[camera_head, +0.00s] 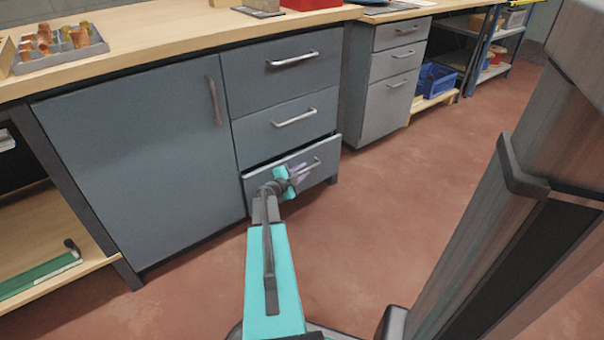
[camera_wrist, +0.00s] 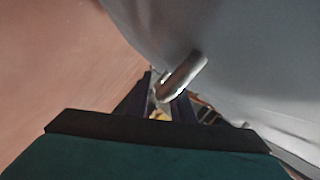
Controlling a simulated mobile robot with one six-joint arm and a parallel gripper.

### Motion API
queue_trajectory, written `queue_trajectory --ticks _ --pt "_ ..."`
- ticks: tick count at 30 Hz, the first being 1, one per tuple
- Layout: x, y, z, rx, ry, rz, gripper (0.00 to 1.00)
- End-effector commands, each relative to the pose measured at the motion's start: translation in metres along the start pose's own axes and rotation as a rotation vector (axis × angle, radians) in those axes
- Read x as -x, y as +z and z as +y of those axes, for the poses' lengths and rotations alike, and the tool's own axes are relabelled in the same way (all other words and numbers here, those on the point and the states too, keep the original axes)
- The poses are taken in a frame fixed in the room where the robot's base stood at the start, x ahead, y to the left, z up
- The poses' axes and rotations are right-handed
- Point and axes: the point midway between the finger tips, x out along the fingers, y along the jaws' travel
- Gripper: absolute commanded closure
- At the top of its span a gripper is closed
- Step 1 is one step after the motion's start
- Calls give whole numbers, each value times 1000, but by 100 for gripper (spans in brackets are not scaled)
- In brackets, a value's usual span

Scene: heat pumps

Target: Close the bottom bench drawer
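The bottom bench drawer (camera_head: 262,182) is the lowest of three grey drawers in the bench cabinet. In the head view it stands out a little, with a dark gap along its top edge. Its metal handle (camera_head: 313,164) runs across the front and also shows in the wrist view (camera_wrist: 187,75). My gripper (camera_head: 301,172) is at the drawer front, by the handle. In the wrist view its dark fingers (camera_wrist: 160,105) stand apart with a gap between them, and the handle's near end lies over that gap. Whether the fingers touch the handle is unclear.
The two drawers above, middle (camera_head: 288,123) and top (camera_head: 283,66), look shut, as does the cabinet door (camera_head: 140,165) on the left. A second drawer unit (camera_head: 388,105) and a blue crate (camera_head: 436,79) stand farther right. The reddish floor (camera_head: 400,190) in front is clear.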

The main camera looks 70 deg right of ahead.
Motion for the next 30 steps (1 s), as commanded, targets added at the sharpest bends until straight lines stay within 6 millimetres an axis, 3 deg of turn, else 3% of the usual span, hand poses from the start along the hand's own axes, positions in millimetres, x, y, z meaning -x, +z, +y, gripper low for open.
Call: queue_trajectory --ticks 1,3,4,14,30 --pt "0 0 0 0 0 0 87" --pt "0 0 0 0 0 0 99" --pt "0 0 0 0 0 0 100" --pt "-1 1 -2 0 0 1 100" --pt "-15 29 -25 -1 0 2 100"
